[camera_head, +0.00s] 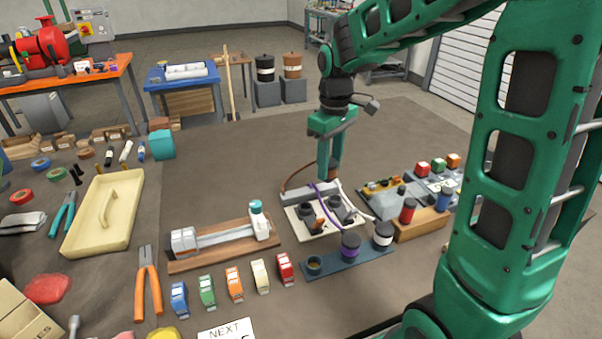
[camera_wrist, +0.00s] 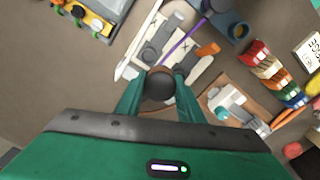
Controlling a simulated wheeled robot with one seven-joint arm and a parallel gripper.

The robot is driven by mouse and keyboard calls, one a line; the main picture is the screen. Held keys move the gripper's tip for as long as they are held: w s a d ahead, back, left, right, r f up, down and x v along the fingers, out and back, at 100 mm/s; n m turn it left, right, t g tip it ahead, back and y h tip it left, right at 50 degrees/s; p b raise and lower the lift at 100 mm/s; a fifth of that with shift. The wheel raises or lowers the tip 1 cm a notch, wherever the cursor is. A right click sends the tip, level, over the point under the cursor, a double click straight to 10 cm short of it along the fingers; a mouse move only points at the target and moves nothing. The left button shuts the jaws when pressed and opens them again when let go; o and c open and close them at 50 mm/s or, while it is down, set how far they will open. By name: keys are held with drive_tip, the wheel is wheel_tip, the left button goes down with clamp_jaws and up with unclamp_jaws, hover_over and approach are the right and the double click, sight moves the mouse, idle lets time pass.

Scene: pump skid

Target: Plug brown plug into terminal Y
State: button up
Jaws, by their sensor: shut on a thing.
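My gripper (camera_head: 331,172) is shut on the brown plug, holding it upright above the back of a pale terminal board (camera_head: 292,214). In the wrist view the plug (camera_wrist: 160,86) shows as a dark round body with a brown edge between the two green fingers (camera_wrist: 160,92). A brown cable (camera_head: 290,180) arcs from the plug down to the board's back left. The board carries dark round sockets (camera_head: 311,214) and small labels. An X label (camera_wrist: 185,47) shows in the wrist view. I cannot make out a Y label; the plug and fingers hide part of the board.
A blue rack (camera_head: 332,264) in front of the board holds a purple plug (camera_head: 350,246) and a white-banded plug (camera_head: 383,238), with one empty seat (camera_head: 314,265). Purple and white cables cross the board.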

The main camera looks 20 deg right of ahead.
drive_tip(key=shift+m, duration=0.5)
drive_tip(key=shift+w+d+f, duration=0.1)
drive_tip(key=shift+d+f, duration=0.4)
drive_tip(key=shift+f, duration=0.45)
drive_tip(key=shift+w+d+f, duration=0.1)
drive_tip(key=shift+d+f, duration=0.35)
drive_tip(key=shift+f, duration=0.5)
drive_tip(key=shift+w+d+f, duration=0.1)
drive_tip(key=shift+d+f, duration=0.4)
drive_tip(key=shift+f, duration=0.45)
drive_tip(key=shift+s+f, duration=0.15)
drive_tip(key=shift+f, duration=1.55)
drive_tip(key=o, duration=1.3)
drive_tip(key=shift+c, duration=0.2)
drive_tip(key=shift+r, duration=0.1)
wheel_tip(320, 180, up, 11)
drive_tip(key=shift+f, duration=0.2)
